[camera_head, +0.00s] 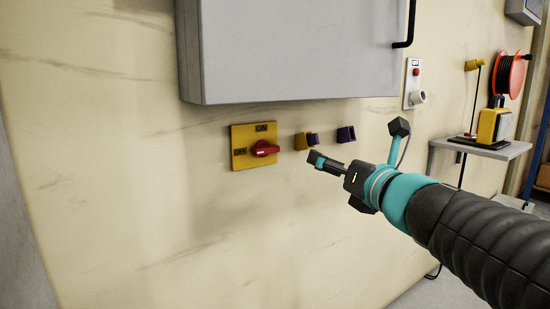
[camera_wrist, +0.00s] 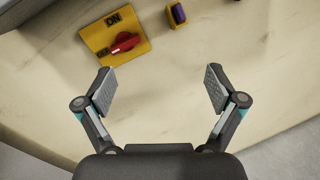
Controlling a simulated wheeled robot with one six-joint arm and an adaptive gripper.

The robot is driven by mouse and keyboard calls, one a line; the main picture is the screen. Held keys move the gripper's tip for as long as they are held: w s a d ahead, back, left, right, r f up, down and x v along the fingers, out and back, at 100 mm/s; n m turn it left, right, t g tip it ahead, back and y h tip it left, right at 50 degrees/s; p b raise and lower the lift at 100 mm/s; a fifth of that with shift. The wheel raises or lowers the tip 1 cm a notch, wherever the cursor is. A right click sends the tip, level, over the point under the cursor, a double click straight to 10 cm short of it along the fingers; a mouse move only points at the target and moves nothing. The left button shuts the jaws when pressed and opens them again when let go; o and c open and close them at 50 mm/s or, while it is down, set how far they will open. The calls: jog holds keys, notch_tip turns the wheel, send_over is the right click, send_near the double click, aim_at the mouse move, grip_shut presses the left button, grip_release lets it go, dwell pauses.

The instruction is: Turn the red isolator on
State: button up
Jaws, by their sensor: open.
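The red isolator handle (camera_head: 264,148) sits on a yellow square plate (camera_head: 242,136) on the cream wall, below a grey cabinet. The plate reads ON at the top and OFF at the left. The handle lies roughly level, in line with OFF. The wrist view also shows the handle (camera_wrist: 125,42) and plate (camera_wrist: 98,38) at upper left. My gripper (camera_head: 317,160) is to the right of the isolator and apart from it. In the wrist view my gripper (camera_wrist: 160,88) has its fingers wide apart with nothing between them.
A grey cabinet (camera_head: 290,50) juts out above the isolator. A shelf (camera_head: 480,147) with a yellow box stands farther right. The wall below the isolator is bare.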

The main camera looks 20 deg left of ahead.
aim_at(269, 149)
jog(key=w+a+n+g+y, duration=0.1)
jog(key=w+a+n, duration=0.1)
jog(key=a, duration=0.3)
jog(key=w+a+n+y, duration=0.1)
jog(key=w+a+n, duration=0.1)
jog(key=a, duration=0.3)
jog(key=w+a+n+g, duration=0.1)
jog(key=w+a+n, duration=0.1)
jog(key=a, duration=0.3)
jog(key=shift+w+a+f+g+y, duration=0.1)
jog(key=shift+w+g+y, duration=0.1)
jog(key=shift+w, duration=0.2)
jog(key=shift+w+a+g+y, duration=0.1)
jog(key=shift+w+y, duration=0.1)
jog(key=shift+w, duration=0.2)
jog(key=c, duration=1.1)
